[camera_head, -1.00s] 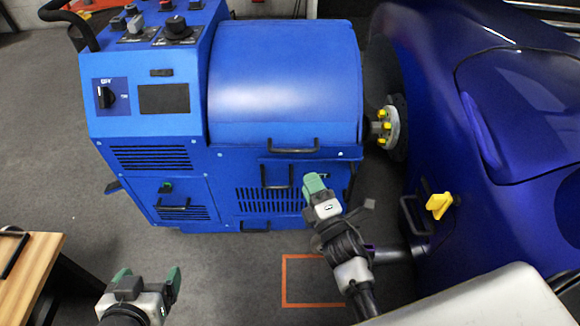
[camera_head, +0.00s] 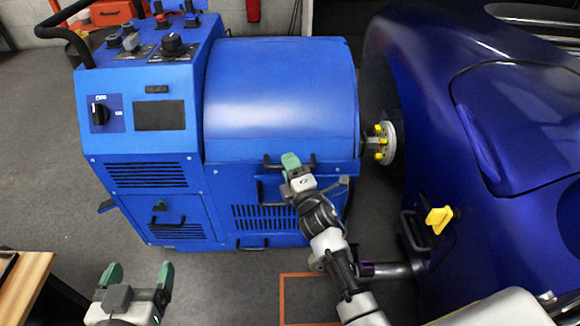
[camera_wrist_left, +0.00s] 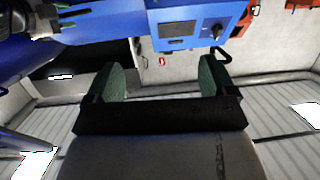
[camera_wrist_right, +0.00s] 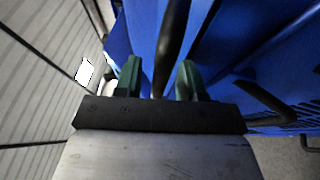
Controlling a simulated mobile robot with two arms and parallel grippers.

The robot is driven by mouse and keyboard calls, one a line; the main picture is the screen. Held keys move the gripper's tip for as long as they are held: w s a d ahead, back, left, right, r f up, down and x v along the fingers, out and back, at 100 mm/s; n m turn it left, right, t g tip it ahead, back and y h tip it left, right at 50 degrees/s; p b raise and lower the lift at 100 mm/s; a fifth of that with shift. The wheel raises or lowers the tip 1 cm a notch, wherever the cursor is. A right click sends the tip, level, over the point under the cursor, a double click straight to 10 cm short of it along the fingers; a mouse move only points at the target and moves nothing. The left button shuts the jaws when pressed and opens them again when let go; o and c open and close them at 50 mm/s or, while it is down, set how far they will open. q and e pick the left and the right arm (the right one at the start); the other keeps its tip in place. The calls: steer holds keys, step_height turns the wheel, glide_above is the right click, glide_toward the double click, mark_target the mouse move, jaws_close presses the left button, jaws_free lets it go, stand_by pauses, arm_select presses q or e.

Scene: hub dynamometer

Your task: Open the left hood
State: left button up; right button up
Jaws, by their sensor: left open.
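The hood (camera_head: 282,90) is a smooth, curved blue cover on the dynamometer cabinet, and it is down. Its black bar handle (camera_head: 307,162) is on the lower front edge. My right gripper (camera_head: 291,165) is at this handle, its green fingertips overlapping it in the head view. In the right wrist view the black handle bar (camera_wrist_right: 172,40) runs up between the two parted fingers, with gaps on both sides; I see no grip on it. My left gripper (camera_head: 138,276) is open and empty, low in front of the cabinet.
A control panel with knobs and a dark screen (camera_head: 159,115) is left of the hood. A purple-blue car body (camera_head: 430,130) with a yellow latch (camera_head: 438,219) stands close on the right. A wooden table (camera_head: 25,285) is at lower left. Grey floor lies between.

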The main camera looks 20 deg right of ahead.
steer(key=shift+c, duration=0.2)
jaws_close()
